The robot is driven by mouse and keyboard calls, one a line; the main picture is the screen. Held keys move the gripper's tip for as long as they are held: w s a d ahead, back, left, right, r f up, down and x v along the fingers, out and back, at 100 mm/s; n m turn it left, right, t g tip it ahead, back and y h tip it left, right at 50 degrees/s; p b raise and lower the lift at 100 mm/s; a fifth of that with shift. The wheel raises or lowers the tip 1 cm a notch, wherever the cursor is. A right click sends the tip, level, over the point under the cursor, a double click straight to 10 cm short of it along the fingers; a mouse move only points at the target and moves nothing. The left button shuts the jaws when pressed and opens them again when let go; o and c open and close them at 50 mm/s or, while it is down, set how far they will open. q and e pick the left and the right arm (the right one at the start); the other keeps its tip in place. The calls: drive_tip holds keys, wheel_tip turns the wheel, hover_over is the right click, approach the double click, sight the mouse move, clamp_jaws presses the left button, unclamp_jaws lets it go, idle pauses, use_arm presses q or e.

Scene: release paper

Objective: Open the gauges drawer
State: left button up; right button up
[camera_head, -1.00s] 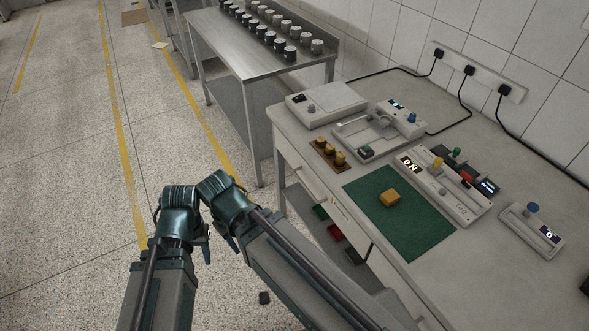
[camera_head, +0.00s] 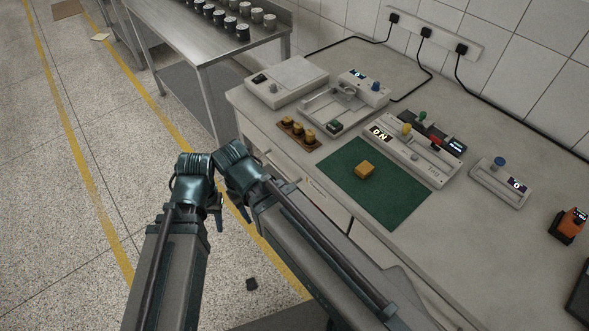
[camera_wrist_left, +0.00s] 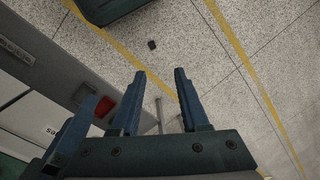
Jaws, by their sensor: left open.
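The workbench (camera_head: 400,235) has drawer fronts along its near side. One pale drawer front (camera_head: 262,143) shows at its left, and a second (camera_head: 325,195) is partly hidden by my right arm. Both look closed. I cannot read which is the gauges drawer. In the left wrist view, a drawer front with a partly covered label (camera_wrist_left: 40,125) shows at the lower left, and a handle (camera_wrist_left: 15,50) shows above it. My left gripper (camera_head: 214,213) is open and empty over the floor, left of the bench; its fingers (camera_wrist_left: 160,72) also show in the wrist view. My right gripper (camera_head: 244,212) is beside it, its jaws unclear.
A metal table (camera_head: 215,50) with several cups stands at the back. A red bin (camera_wrist_left: 104,107) shows below the drawers. Open floor lies left.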

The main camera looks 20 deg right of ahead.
use_arm(q)
wheel_tip(320, 180, down, 27)
drive_tip(key=w+a+b, duration=0.2)
drive_tip(key=b, duration=2.5)
drive_tip(key=n+t+h+b, duration=0.4)
drive_tip(key=n+t+h, duration=0.3)
drive_tip(key=h, duration=0.9)
approach(278, 169)
drive_tip(key=shift+n+g, duration=0.4)
drive_tip(key=shift+g, duration=0.3)
drive_tip(key=b+x, duration=0.1)
drive_tip(key=x, duration=0.2)
drive_tip(key=b+x, duration=0.1)
drive_tip(key=x, duration=0.2)
drive_tip(key=w+b+x, duration=0.1)
drive_tip(key=x, duration=0.3)
drive_tip(key=shift+a, duration=0.1)
clamp_jaws()
